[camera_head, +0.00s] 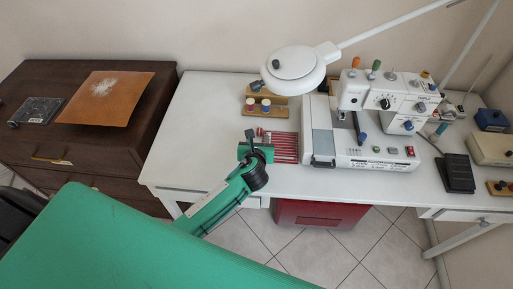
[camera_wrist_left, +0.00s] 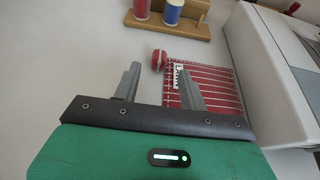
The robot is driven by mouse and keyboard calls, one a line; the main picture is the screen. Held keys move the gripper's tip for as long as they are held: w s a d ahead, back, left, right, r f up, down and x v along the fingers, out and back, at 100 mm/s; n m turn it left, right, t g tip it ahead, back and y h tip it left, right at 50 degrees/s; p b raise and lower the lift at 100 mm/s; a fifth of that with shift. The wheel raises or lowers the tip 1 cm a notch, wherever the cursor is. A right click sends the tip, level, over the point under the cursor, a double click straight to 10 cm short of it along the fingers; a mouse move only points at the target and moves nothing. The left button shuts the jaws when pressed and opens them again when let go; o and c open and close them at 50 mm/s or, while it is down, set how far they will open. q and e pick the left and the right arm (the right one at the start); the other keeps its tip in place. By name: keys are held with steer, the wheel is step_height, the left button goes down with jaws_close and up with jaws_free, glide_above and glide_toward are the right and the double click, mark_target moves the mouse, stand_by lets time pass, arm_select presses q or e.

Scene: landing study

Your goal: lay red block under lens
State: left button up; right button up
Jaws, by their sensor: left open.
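A small red piece with a pale band (camera_wrist_left: 159,60), which may be the red block, lies on the white table at the left edge of a red striped mat (camera_wrist_left: 208,78). Its exact shape is hard to tell. My left gripper (camera_wrist_left: 157,78) is open; its fingertips point at the red piece, which lies just beyond the gap between them. In the head view my left gripper (camera_head: 257,147) is low over the table's front, beside the striped mat (camera_head: 285,148). The magnifier lamp with its round lens head (camera_head: 294,66) hangs above the spools. My right gripper is not in view.
A wooden spool rack (camera_head: 265,107) stands behind the mat; it also shows in the wrist view (camera_wrist_left: 167,27). A white sewing machine (camera_head: 365,155) stands close right of the mat. The white table (camera_head: 205,110) is clear to the left.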

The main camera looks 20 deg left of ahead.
arm_select(q)
steer(key=v, duration=0.6)
steer(key=shift+s+d+r, duration=0.15)
steer(key=shift+s, duration=0.25)
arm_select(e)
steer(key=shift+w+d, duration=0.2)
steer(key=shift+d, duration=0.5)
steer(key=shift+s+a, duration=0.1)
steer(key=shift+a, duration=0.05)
